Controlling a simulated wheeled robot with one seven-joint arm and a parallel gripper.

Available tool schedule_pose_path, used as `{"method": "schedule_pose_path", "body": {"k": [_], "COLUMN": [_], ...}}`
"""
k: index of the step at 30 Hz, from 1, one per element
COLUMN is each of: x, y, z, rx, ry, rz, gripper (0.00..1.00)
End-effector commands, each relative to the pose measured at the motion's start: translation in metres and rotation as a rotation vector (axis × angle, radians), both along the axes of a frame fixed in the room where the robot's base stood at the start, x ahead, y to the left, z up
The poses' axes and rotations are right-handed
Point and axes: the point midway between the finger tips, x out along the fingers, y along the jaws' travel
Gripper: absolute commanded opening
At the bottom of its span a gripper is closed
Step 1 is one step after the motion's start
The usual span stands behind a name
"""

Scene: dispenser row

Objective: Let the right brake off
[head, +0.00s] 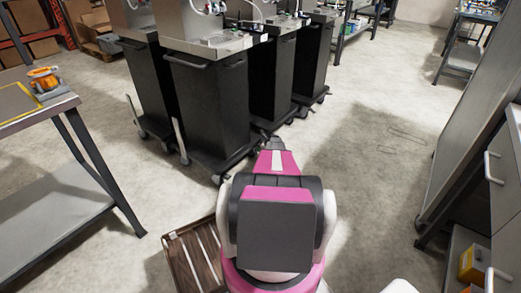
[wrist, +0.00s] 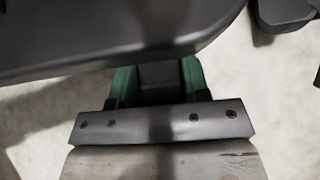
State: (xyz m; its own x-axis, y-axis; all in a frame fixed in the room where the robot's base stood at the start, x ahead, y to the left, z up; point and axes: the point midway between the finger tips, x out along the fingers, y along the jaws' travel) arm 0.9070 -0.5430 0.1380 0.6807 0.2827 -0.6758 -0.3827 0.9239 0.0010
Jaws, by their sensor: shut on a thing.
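My gripper (wrist: 159,76) has green fingers closed on both sides of a dark grey part, which appears to be the right brake (wrist: 160,74). This part sits at the lower edge of a black base (wrist: 110,30), and most of it is hidden. In the head view my pink arm reaches to the lower right of the front black cart (head: 207,105). The fingertips there are too small to make out. A pale upright lever (head: 180,140) stands at that cart's left front corner.
More black carts (head: 273,80) stand close behind and beside the front one. A grey table (head: 50,190) is at the left, a brown slatted thing (head: 185,255) lies at the lower left, and a drawer cabinet (head: 505,180) is at the right. The floor (head: 370,150) between is clear.

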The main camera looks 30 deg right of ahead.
Motion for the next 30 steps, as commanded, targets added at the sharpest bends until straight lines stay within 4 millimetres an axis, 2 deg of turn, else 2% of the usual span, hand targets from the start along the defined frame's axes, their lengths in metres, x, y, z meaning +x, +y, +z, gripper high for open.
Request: {"method": "schedule_pose_path", "body": {"k": [7,18,19,21,30], "x": [0.0005,0.0003,0.0003,0.0003,-0.0001], "y": [0.0009,0.0006,0.0006,0.0006,0.0001], "z": [0.0039,0.0038,0.0038,0.0038,0.0047], "rx": [-0.038,-0.044,-0.044,-0.043,-0.043], "ry": [0.090,0.102,0.102,0.102,0.101], "rz": [0.004,0.001,0.001,0.001,0.000], "gripper": [0.00,0.00,0.49,0.68,0.68]}}
